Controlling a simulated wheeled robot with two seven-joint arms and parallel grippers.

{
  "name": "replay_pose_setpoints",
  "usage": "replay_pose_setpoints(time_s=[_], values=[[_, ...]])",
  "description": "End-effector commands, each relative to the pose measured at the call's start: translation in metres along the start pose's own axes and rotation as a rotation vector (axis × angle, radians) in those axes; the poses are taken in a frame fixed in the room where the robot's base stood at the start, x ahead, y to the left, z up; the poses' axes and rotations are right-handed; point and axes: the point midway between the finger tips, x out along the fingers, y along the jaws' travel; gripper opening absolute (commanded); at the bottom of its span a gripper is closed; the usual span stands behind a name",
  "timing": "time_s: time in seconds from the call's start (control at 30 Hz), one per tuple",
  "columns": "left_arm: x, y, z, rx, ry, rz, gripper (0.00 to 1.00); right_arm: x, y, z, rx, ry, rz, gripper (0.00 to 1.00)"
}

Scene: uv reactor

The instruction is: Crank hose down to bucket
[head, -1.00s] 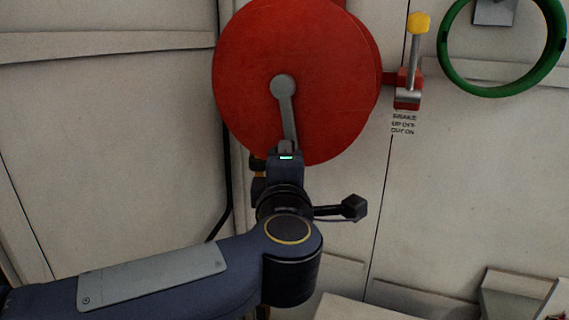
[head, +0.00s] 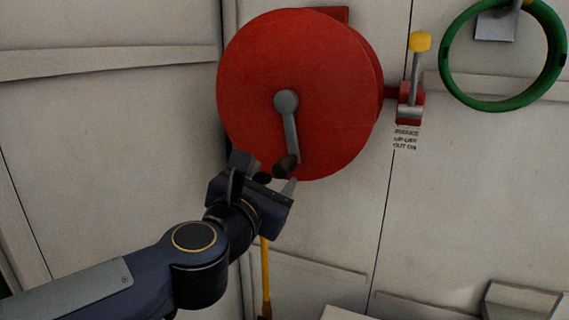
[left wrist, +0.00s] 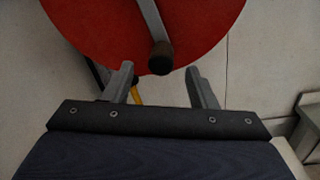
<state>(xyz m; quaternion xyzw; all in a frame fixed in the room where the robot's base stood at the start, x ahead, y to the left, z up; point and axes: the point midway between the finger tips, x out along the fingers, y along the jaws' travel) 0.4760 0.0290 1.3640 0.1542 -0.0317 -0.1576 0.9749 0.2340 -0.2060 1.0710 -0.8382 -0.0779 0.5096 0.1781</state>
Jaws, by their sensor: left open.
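A red reel (head: 260,60) is on the wall, with a grey crank arm (head: 291,130) hanging down from its hub and a dark brown handle (head: 287,165) at the low end. My left gripper (head: 268,175) is open, just below and left of the handle. In the left wrist view the handle (left wrist: 160,57) is ahead of the open gripper (left wrist: 159,70), centred between its fingers but not gripped. A yellow strip (head: 265,275), perhaps the hose, hangs below the reel. No bucket is in view. My right gripper is not in view.
A brake lever with a yellow knob (head: 420,41) stands in a red bracket (head: 411,95) right of the reel, with a label below. A green ring (head: 446,60) is at the upper right. Pale wall panels surround these. A ledge (head: 520,300) is at the lower right.

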Motion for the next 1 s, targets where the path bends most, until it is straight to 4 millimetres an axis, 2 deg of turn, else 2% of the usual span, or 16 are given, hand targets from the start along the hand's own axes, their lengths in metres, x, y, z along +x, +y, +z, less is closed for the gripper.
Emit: replay_pose_setpoints(time_s=[0.1, 0.23, 0.37, 0.7, 0.83, 1.0], values=[[-0.004, 0.004, -0.002, -0.182, -0.002, -0.045, 0.52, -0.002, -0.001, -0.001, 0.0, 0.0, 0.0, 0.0], [-0.004, 0.004, -0.004, -0.275, 0.002, -0.069, 0.52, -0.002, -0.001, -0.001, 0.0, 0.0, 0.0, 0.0], [0.008, 0.002, -0.005, -0.29, 0.003, -0.074, 0.52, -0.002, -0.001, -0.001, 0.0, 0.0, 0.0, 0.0], [0.06, -0.002, -0.003, -0.286, 0.002, -0.072, 0.52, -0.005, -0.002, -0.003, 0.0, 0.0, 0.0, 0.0], [0.069, -0.002, -0.003, -0.286, 0.002, -0.072, 0.52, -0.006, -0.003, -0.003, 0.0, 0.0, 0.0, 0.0], [0.072, -0.002, -0.004, -0.285, 0.001, -0.072, 0.52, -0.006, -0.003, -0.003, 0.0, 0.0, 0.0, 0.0]])
